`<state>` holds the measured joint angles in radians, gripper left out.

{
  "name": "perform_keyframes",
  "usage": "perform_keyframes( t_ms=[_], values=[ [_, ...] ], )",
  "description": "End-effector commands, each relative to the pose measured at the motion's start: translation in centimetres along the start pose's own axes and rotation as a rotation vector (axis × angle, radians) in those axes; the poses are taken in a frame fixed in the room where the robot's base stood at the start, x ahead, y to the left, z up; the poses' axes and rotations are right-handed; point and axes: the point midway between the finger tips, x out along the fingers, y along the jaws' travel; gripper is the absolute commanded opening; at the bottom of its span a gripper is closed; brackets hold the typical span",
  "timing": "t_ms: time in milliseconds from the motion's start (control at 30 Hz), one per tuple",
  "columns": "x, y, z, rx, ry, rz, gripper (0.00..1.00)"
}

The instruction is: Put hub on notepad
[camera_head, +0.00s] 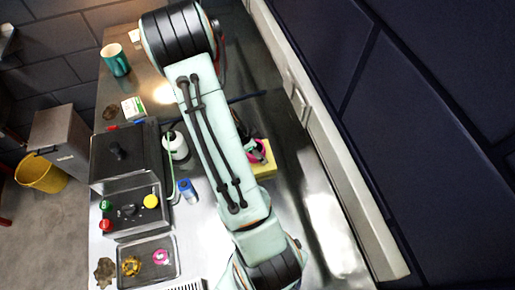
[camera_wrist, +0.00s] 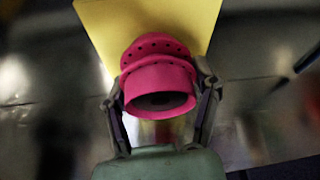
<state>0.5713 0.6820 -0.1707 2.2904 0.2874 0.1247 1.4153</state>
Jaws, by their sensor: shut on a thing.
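A pink hub (camera_wrist: 158,82) with a row of small holes in its flange is between the two fingers of my gripper (camera_wrist: 160,92) in the wrist view. The fingers are shut on its sides. The yellow notepad (camera_wrist: 100,18) shows behind the hub, overlapped by it in this view. In the head view the notepad (camera_head: 266,171) lies on the bench right of my arm, with the pink hub (camera_head: 259,154) at it. I cannot tell whether the hub touches the notepad. My arm hides part of both there.
A white bottle (camera_head: 178,149) and a blue container (camera_head: 187,191) stand left of my arm. Farther left are a dark case with colored pieces (camera_head: 125,222) and a metal tray (camera_head: 148,276) with small parts. A teal mug (camera_head: 115,62) stands at the back. A wall ledge (camera_head: 335,165) runs along the right.

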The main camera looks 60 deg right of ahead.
Motion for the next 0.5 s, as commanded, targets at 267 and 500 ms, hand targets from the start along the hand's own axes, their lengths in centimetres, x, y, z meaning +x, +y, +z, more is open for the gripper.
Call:
perform_keyframes(
  t_ms=[267,500],
  values=[
    [0.21,0.01,0.08,-0.001,0.0,0.0,0.88],
    [0.2,0.0,0.07,-0.001,0.0,0.0,0.88]
  ],
)
